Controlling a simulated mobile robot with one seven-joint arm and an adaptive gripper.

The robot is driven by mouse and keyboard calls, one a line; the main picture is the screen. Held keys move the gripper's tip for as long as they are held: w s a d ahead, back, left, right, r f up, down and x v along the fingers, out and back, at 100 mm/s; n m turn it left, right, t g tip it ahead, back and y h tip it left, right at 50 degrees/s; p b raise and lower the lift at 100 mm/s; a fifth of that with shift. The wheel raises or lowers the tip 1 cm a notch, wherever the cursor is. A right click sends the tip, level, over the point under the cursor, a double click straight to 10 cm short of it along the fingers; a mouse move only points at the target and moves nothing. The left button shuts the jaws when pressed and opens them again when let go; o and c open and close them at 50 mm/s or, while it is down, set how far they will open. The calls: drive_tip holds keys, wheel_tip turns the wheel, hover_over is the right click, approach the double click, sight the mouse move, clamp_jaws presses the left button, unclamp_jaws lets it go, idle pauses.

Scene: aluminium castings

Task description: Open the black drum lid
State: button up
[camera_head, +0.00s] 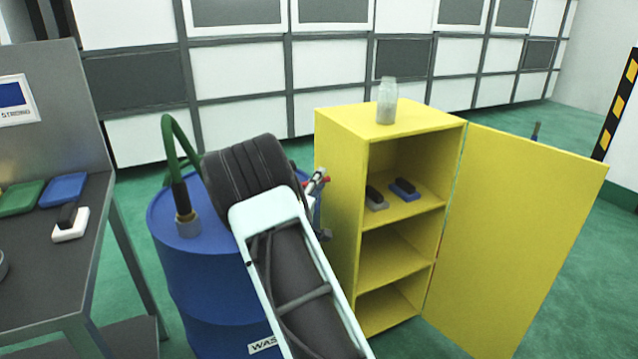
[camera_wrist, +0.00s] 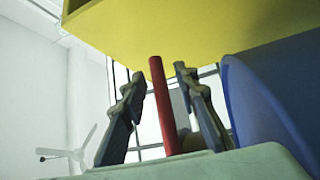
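In the head view, a blue drum (camera_head: 195,275) stands left of centre, with my arm across its right side and much of its top. I cannot make out a black lid; that part of the drum top is hidden behind my arm. My gripper (camera_head: 318,185) is partly visible past the arm, between drum and yellow cabinet. In the wrist view, its two dark fingers (camera_wrist: 160,75) stand apart on either side of a red rod (camera_wrist: 162,105), with gaps visible on both sides. I cannot tell what the rod belongs to. The blue drum's curved side (camera_wrist: 265,105) is at the right.
A yellow cabinet (camera_head: 340,175) with its door (camera_head: 520,230) open stands just right of my gripper, a glass jar (camera_head: 387,103) on top. A green hose (camera_head: 178,150) rises from the drum top. A grey workbench (camera_head: 40,270) is at the left.

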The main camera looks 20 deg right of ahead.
drive_tip(key=shift+d, duration=0.1)
drive_tip(key=shift+c, duration=0.6)
clamp_jaws()
drive_tip(key=shift+r, duration=0.15)
